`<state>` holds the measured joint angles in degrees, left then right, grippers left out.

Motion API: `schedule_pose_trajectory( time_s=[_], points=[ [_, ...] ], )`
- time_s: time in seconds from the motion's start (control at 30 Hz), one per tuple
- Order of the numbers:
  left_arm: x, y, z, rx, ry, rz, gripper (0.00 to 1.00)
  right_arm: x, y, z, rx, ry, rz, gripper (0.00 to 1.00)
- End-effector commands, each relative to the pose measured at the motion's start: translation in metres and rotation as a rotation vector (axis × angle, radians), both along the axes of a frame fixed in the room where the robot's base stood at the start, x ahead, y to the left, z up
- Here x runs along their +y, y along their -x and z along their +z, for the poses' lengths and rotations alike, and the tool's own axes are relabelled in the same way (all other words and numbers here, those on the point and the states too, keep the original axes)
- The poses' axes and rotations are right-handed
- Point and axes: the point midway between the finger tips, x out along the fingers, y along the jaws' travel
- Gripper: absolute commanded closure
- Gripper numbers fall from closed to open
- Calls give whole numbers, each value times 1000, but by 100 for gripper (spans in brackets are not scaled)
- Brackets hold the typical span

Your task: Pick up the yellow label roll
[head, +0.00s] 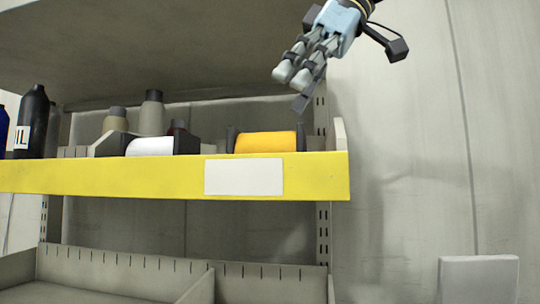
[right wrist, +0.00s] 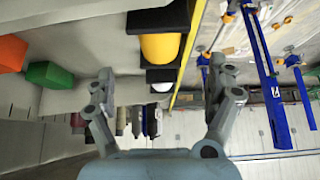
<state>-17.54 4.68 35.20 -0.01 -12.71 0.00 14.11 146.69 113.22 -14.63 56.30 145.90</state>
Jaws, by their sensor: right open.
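The yellow label roll (head: 265,143) lies on its side between dark end holders on the shelf, behind the yellow front edge. It also shows in the right wrist view (right wrist: 160,47), above the middle. My right gripper (head: 297,84) is open and empty, above and slightly right of the roll in the head view and apart from it. In the right wrist view its fingers (right wrist: 164,84) stand wide apart, with the roll visible between and beyond them. My left gripper is in neither view.
A white roll (head: 150,146) sits left of the yellow one. Spools (head: 152,113) and a black bottle (head: 33,122) stand farther left. The yellow shelf edge (head: 320,176) carries a blank label, and an upper shelf (head: 150,50) overhangs. Open wall lies to the right.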

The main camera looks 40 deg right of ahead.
Motion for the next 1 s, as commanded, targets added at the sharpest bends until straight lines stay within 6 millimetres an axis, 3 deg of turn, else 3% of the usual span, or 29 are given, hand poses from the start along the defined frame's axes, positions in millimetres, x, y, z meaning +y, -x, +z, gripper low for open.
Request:
schedule_pose_trajectory(
  time_s=[0.2, 0.53, 0.83, 1.0],
  points=[
    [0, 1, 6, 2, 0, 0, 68, 8, -10, -20, 2, 0, 0, 12],
    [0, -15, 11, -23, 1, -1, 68, 19, -25, -61, 2, -1, 2, 12],
    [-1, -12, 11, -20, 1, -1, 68, 21, -29, -68, -2, -3, 1, 12],
    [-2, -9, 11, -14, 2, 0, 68, 21, -28, -68, -2, -3, 1, 31]
  ],
)
